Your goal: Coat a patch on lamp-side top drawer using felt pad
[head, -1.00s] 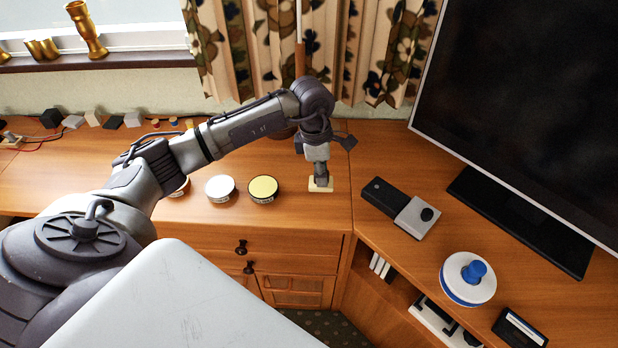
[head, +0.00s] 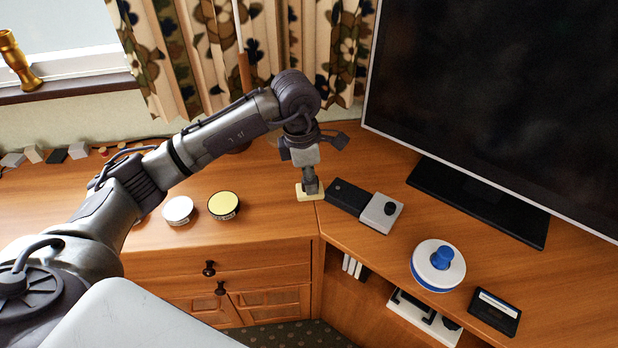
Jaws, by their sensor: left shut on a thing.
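My left gripper (head: 311,186) points down and is shut on a pale yellow flat pad (head: 301,196), which looks like the felt pad. The pad is level, at or just above the wooden top near the corner where two cabinets meet; I cannot tell whether it touches. The top drawer (head: 262,260) shows below the cabinet's front edge, left of and lower than the gripper, with a dark knob (head: 209,268). It looks shut. A yellow-topped tin (head: 224,204) and a white-topped tin (head: 178,210) stand left of the pad. My right gripper is not in view.
A black and grey device (head: 366,206) lies close to the pad's right. A blue-knobbed white disc (head: 438,266), a black cassette-like box (head: 495,312) and a large screen (head: 500,110) stand farther right. Small blocks (head: 56,155) line the back left. Bare wood separates the yellow tin and pad.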

